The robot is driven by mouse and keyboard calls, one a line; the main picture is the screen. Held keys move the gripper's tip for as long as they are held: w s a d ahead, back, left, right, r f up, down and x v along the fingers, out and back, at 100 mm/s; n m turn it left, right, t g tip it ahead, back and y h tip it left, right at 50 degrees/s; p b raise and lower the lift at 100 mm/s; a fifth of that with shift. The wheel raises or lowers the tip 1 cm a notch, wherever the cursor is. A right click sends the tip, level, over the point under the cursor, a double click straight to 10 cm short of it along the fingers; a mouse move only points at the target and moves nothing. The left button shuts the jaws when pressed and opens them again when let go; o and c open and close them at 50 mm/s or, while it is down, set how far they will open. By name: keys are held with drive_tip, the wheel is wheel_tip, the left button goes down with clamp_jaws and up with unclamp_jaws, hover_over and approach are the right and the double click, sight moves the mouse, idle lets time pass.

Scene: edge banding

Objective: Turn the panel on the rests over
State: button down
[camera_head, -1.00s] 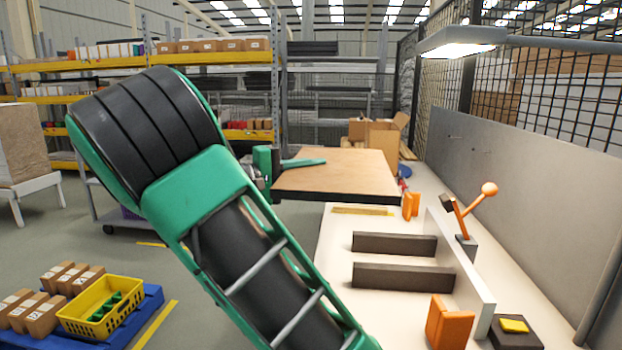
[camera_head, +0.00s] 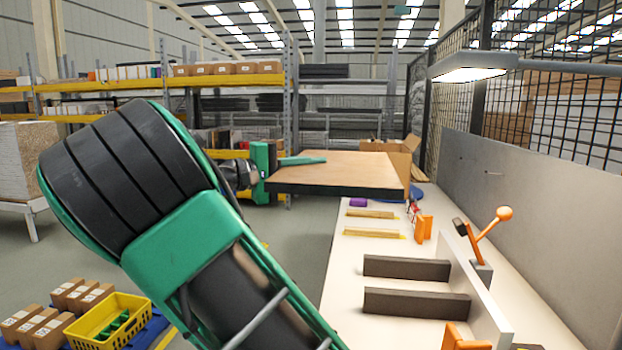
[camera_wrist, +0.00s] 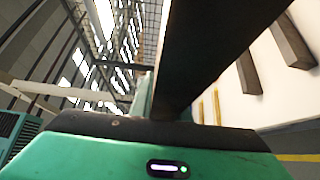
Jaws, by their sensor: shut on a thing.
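The panel (camera_head: 342,170) is a flat board with a light wood face up and a dark edge. It is held roughly level in the air beyond the rests, above the far left end of the bench. My gripper (camera_head: 285,162) is green and is shut on the panel's left edge, with one finger lying over the top face. The rests are two dark bars (camera_head: 407,268) and (camera_head: 417,303) on the white bench, and they are bare. In the wrist view the panel (camera_wrist: 215,45) is a dark slab stretching away from my gripper; its finger (camera_wrist: 140,97) is partly hidden.
An orange-handled clamp (camera_head: 486,232) stands on the bench's right side by a low white fence (camera_head: 477,275). Orange blocks (camera_head: 422,228) and wooden strips (camera_head: 371,213) lie behind the rests. A lamp (camera_head: 470,72) hangs above. A yellow crate (camera_head: 113,322) sits lower left.

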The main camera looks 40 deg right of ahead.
drive_tip(key=shift+a+r, duration=0.25)
drive_tip(key=shift+r, duration=0.3)
drive_tip(key=m, duration=0.4)
drive_tip(key=shift+m, duration=1.1)
drive_tip(key=m, duration=0.2)
drive_tip(key=shift+m, duration=2)
